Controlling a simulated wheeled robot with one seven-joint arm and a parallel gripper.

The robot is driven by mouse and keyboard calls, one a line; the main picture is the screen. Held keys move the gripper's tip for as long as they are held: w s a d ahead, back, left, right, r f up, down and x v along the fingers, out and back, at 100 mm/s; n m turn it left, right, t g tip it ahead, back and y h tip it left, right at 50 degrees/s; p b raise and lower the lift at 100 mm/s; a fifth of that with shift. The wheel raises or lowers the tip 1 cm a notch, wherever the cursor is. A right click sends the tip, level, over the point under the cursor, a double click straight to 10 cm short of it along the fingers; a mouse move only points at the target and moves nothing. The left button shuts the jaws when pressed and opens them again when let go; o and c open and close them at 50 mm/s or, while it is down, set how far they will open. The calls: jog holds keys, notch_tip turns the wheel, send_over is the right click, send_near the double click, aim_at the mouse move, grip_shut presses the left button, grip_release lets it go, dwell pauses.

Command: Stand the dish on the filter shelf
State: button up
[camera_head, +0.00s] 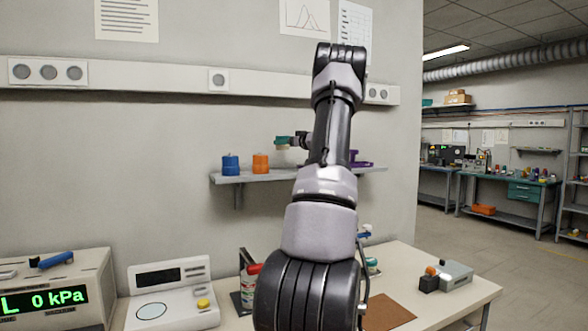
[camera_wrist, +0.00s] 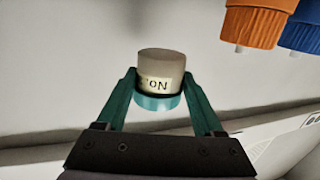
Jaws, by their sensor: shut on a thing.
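My gripper (camera_wrist: 159,76) is shut on the dish (camera_wrist: 160,64), a short pale grey cylinder with a label and a teal band, set between its teal fingers. In the head view my gripper (camera_head: 291,141) is left of my forearm, holding the dish (camera_head: 281,147) above the filter shelf (camera_head: 270,176). A gap shows between the dish and the shelf top. An orange canister (camera_head: 260,163) and a blue canister (camera_head: 230,164) stand on the shelf to the left. The wrist picture looks upside down.
A purple object (camera_head: 361,160) is on the shelf's right part, partly hidden by my arm. The shelf shows bare between the orange canister and my arm. The bench below holds a pressure box (camera_head: 90,268), a white instrument (camera_head: 168,295) and a brown mat (camera_head: 390,313).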

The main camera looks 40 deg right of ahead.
notch_tip(320, 180, down, 9)
jog(key=shift+r, duration=0.15)
dwell(0.4)
jog(key=o, duration=1.4)
jog(key=shift+o, duration=0.2)
